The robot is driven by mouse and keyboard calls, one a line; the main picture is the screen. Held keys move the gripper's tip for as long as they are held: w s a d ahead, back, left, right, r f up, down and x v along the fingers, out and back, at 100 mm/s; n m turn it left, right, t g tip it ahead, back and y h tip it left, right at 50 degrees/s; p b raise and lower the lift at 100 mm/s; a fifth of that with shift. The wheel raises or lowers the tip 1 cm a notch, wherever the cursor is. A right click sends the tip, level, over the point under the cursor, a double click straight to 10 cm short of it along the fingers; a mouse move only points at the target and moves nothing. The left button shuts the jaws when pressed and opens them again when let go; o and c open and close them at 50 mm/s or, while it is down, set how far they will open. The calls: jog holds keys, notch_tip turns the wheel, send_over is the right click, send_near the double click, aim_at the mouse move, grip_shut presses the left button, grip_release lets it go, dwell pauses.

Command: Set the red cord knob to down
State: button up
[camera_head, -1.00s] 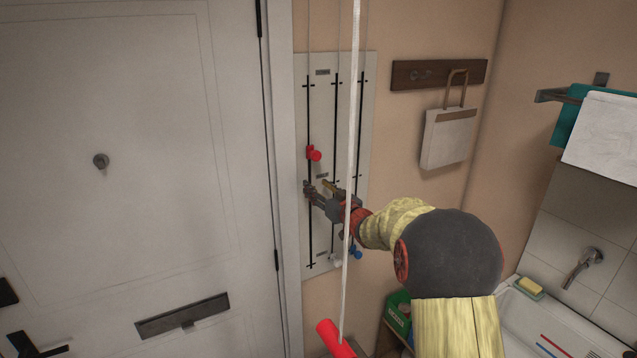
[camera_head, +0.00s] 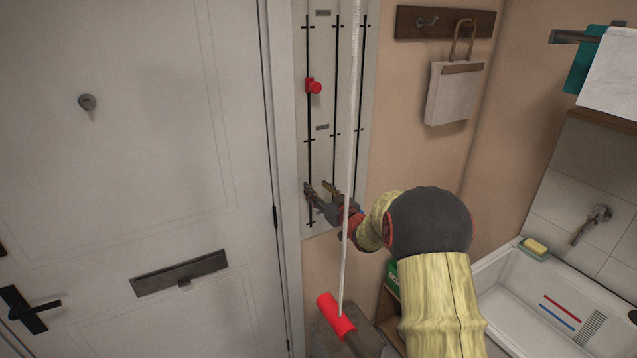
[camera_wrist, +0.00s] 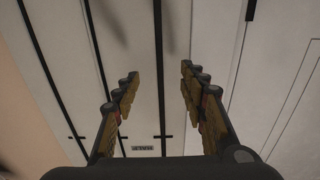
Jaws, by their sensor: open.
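The red knob (camera_head: 314,86) sits on the left slot of the pale wall panel (camera_head: 346,70), between the upper and middle tick marks. My gripper (camera_head: 316,190) is open at the lower part of the same panel, well below the red knob and apart from it. In the wrist view my gripper (camera_wrist: 158,90) has its fingers spread, with a dark slot and a cross tick between them and no knob. A thicker white cord (camera_head: 352,120) hangs in front of the panel, with a red cylindrical handle (camera_head: 336,317) at its lower end.
A white door (camera_head: 150,170) with a letter slot (camera_head: 180,273) stands left of the panel. To the right are a hook rack (camera_head: 445,22) with a hanging bag (camera_head: 454,95), and a sink (camera_head: 520,300) with a sponge (camera_head: 534,246). My arm blocks some of the lower right.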

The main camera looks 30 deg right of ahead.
jog(key=shift+f+b, duration=0.7)
jog(key=shift+f, duration=1.55)
jog(key=shift+o, duration=0.2)
